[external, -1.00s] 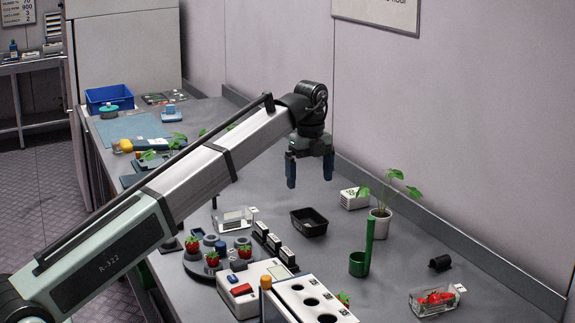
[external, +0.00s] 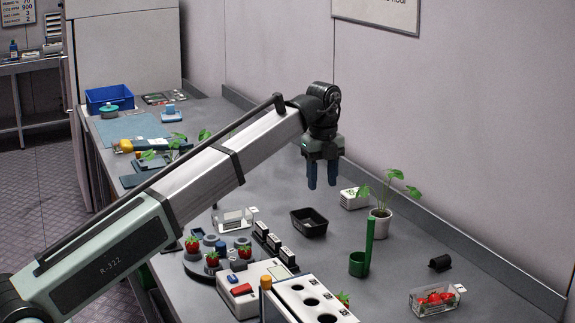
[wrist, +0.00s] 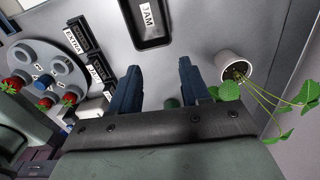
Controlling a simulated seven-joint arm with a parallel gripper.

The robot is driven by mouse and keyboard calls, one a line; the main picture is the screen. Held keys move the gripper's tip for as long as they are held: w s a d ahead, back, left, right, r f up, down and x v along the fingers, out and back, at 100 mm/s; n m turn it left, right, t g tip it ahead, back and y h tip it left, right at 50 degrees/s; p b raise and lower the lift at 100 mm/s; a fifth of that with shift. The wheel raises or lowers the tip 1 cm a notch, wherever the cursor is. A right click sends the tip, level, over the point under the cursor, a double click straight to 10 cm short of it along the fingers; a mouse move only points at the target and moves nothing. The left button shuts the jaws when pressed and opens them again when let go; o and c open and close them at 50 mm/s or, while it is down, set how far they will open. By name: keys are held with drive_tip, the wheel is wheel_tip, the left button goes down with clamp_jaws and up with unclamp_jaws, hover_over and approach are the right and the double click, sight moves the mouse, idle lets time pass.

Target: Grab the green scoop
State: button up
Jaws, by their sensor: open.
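The green scoop (external: 369,246) stands upright on the bench in the external view, with a tall straight handle and a round cup (external: 358,264) at its foot. My gripper (external: 322,187) is open and empty, pointing down, above and to the left of the scoop in the picture. In the wrist view, the two blue fingers of my gripper (wrist: 160,68) are spread apart. A small green patch (wrist: 172,102) shows between them near the gripper body, probably part of the scoop; the rest is hidden.
A potted plant (external: 380,224) stands close behind the scoop. A clear box of strawberries (external: 436,300) is at the right. A white rack with holes (external: 300,300) and a round berry carousel (external: 205,268) stand in front.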

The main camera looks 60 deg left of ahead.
drive_tip(key=s+d+r+t, duration=0.1)
drive_tip(key=s+d+r, duration=0.15)
drive_tip(key=d, duration=0.55)
drive_tip(key=s+d+r+t, duration=0.1)
drive_tip(key=d+r, duration=0.2)
drive_tip(key=d, duration=0.5)
drive_tip(key=s+d+r+t, duration=0.1)
drive_tip(key=s+d+r, duration=0.15)
drive_tip(key=d, duration=0.55)
drive_tip(key=n+t, duration=0.1)
drive_tip(key=n, duration=2)
hover_over(368, 259)
drive_tip(key=shift+y, duration=0.4)
drive_tip(key=shift+w+a+f, duration=0.1)
drive_tip(key=shift+f, duration=2)
drive_tip(key=shift+w+a+f, duration=0.1)
drive_tip(key=shift+a+f, duration=0.05)
drive_tip(key=shift+f, duration=2)
drive_tip(key=shift+w+a+f, duration=0.1)
drive_tip(key=shift+f, duration=2)
drive_tip(key=shift+c, duration=0.3)
